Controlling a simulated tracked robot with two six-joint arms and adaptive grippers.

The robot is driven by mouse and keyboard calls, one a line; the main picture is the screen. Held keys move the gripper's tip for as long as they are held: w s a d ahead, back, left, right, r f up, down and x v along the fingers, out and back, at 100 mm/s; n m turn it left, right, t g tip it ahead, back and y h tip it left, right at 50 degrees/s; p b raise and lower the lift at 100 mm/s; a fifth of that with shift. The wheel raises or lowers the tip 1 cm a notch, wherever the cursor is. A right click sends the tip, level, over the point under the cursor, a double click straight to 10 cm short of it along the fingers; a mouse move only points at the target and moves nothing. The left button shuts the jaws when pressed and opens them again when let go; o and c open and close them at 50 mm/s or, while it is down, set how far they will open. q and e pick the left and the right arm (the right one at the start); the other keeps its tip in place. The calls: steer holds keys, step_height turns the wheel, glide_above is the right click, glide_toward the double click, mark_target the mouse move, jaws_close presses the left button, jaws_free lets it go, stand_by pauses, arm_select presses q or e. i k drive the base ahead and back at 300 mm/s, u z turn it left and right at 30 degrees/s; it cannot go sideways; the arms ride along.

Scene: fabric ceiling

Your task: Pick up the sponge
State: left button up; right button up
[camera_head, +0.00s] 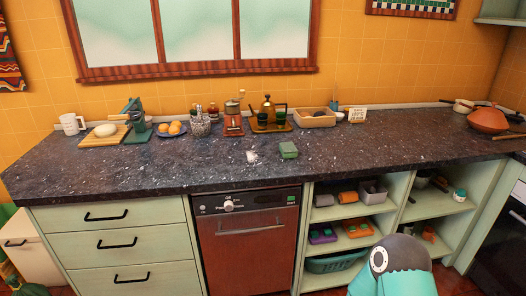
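A small green block (288,149), which looks like the sponge, lies flat on the dark speckled countertop (215,165) near the middle of the counter. A small white patch or crumpled item (252,156) is just left of it. Nothing touches the green block. Neither of my grippers shows in the head view. A teal and grey rounded part at the bottom right looks like a link of my own arm; no fingers are visible on it.
Behind the block stand a tray with a kettle and cups (268,118), a coffee grinder (233,120) and a wooden box (314,117). A cutting board (104,136) is at left, a red-brown pot (487,120) at right. Open shelves (334,212) hold small items. The front counter is clear.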

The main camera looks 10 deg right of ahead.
mark_target(288, 150)
steer(key=u, duration=0.1)
steer(key=i, duration=1)
steer(key=z, duration=0.05)
